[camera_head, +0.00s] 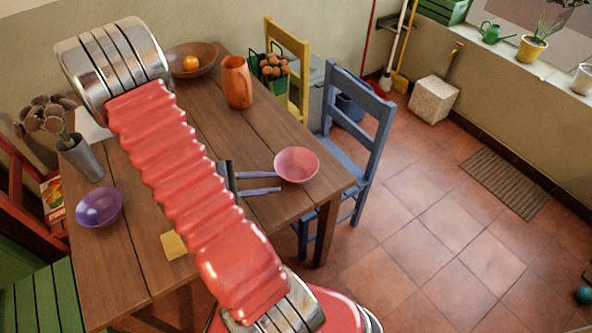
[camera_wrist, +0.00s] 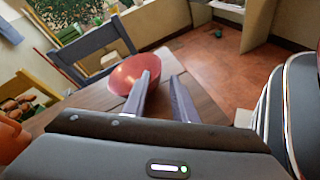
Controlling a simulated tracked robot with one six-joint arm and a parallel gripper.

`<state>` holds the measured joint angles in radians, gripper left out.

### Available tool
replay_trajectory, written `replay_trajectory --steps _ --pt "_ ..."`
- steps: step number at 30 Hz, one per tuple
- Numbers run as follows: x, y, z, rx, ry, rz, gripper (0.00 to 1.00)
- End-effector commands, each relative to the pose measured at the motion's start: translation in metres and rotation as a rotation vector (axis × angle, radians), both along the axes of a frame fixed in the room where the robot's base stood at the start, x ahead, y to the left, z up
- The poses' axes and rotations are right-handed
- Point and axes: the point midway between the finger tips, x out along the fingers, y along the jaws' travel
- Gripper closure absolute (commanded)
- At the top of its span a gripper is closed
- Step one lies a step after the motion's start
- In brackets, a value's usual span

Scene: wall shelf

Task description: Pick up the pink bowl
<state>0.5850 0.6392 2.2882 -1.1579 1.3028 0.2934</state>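The pink bowl (camera_head: 297,163) stands upright on the wooden table near its right corner. It also shows in the wrist view (camera_wrist: 128,70), just beyond my fingers and mostly to their left. My gripper (camera_head: 279,181) is open with two lavender fingers pointing at the bowl's near left side. In the wrist view my gripper (camera_wrist: 160,76) has a clear gap between its fingers, and the left finger overlaps part of the bowl. I cannot tell whether that finger touches the rim. Nothing is held.
The wooden table (camera_head: 140,265) also bears a purple bowl (camera_head: 99,207), a yellow sponge-like block (camera_head: 174,246), an orange jug (camera_head: 237,82) and a wooden bowl (camera_head: 204,57). A blue chair (camera_head: 356,95) stands close behind the pink bowl, a yellow chair (camera_head: 289,40) farther back.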

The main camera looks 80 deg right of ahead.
Motion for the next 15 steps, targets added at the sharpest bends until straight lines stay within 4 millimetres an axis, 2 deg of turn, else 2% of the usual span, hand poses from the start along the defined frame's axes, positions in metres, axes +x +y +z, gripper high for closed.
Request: replay_trajectory --steps 6,15 --pt "-0.021 -0.015 -0.009 0.001 0.001 -0.002 0.75" --pt "-0.024 -0.019 -0.011 0.001 0.0 0.002 0.75"
